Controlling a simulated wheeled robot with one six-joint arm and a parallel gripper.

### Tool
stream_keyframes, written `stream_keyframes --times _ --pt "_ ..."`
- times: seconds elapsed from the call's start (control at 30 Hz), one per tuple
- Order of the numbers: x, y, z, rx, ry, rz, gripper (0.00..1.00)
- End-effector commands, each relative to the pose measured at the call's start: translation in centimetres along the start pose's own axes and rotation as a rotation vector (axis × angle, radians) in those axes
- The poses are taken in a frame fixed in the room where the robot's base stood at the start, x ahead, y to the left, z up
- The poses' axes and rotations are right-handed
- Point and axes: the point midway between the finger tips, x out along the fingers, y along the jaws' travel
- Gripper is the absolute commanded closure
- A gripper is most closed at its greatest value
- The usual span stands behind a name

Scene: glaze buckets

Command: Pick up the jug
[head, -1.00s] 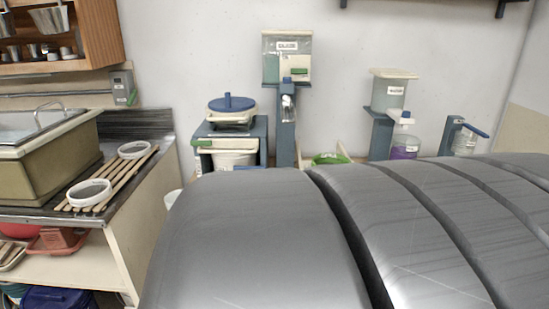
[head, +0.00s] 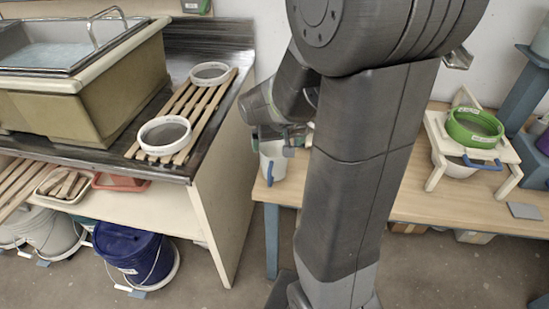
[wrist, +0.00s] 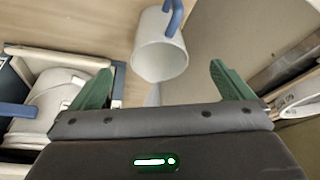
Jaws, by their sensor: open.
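The jug is white with a blue handle. In the head view the jug (head: 268,168) stands near the left end of the wooden table (head: 400,205), partly hidden by my gripper. In the wrist view the jug (wrist: 160,50) lies ahead of and between my green fingers, with its open mouth toward the camera and its handle at the top. My gripper (wrist: 161,72) is open and empty, and its fingers are apart from the jug. In the head view my gripper (head: 277,138) is at the jug's top; whether they touch there cannot be told.
A green sieve (head: 473,128) sits on a white stand further right on the table. At left, a bench carries a sink (head: 95,95) and a slatted rack with two white sieves (head: 165,136). In the wrist view a white tub (wrist: 62,95) is close on the left.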

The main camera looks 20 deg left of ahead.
Motion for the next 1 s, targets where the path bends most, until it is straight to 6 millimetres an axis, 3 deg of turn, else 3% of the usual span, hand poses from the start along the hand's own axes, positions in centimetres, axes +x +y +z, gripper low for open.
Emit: stream_keyframes --times 0.3,0.67,1.0 --pt "5.0 0.1 0.1 0.001 -0.005 0.002 0.00" --pt "7.1 0.2 0.0 0.002 -0.003 0.001 0.00" --pt "10.9 0.3 -0.4 0.001 -0.004 0.001 0.00"
